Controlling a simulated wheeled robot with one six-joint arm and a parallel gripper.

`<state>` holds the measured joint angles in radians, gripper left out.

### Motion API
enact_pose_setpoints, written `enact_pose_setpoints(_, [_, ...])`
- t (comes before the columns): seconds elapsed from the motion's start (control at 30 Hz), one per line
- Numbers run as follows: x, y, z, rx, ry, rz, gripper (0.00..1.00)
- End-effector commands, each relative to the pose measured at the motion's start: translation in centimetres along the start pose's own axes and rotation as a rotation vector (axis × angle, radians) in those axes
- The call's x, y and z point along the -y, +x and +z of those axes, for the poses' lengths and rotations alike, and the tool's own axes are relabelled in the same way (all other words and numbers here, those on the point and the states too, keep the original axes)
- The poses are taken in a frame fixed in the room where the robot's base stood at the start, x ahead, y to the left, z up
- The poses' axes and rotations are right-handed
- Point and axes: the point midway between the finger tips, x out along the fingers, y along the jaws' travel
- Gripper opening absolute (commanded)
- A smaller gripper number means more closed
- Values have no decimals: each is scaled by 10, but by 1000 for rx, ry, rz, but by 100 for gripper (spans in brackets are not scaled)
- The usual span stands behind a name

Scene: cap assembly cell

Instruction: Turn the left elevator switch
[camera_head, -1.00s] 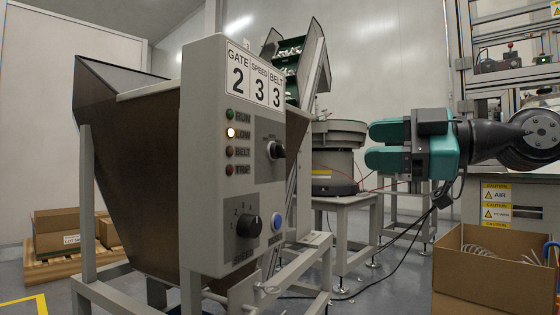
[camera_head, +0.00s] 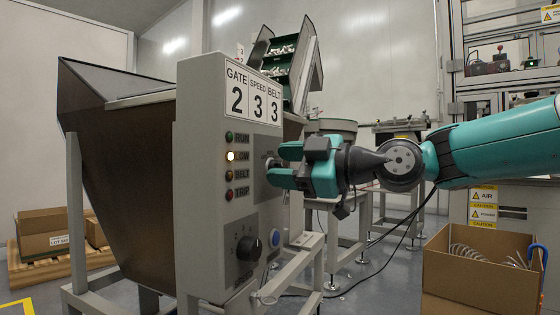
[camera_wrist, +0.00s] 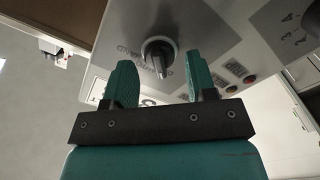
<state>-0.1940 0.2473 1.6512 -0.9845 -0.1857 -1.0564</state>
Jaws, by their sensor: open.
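A grey control panel (camera_head: 208,130) stands on the front of the hopper, with a lower black dial (camera_head: 248,248) and an upper black knob. In the head view my gripper (camera_head: 277,164) is at the upper knob and largely hides it. In the wrist view the upper knob (camera_wrist: 159,56) shows between the tips of my gripper (camera_wrist: 160,72), with a gap on each side. My teal fingers are open and nothing is held. I cannot tell how deep the knob lies between them.
Indicator lamps (camera_head: 230,156) line the panel left of my gripper; one glows. A cardboard box (camera_head: 480,265) with coiled parts stands at the right. Metal frame legs (camera_head: 300,270) stand below the panel.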

Motion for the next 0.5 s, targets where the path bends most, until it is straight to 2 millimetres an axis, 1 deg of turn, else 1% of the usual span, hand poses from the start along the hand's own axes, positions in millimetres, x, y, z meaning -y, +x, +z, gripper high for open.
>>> enact_pose_setpoints(0.17, [1, 1, -1, -2, 0, -2, 52])
enact_pose_setpoints(0.2, [1, 1, -1, -2, 0, -2, 42])
enact_pose_setpoints(0.27, [1, 1, -1, -2, 0, -2, 28])
enact_pose_setpoints(0.3, [1, 1, -1, -2, 0, -2, 19])
enact_pose_setpoints(0.33, [1, 1, 0, -2, 0, -1, 12])
enact_pose_setpoints(0.37, [1, 0, 0, -1, 0, -1, 8])
enact_pose_setpoints(0.5, [0, 0, 0, 0, 2, -1, 8])
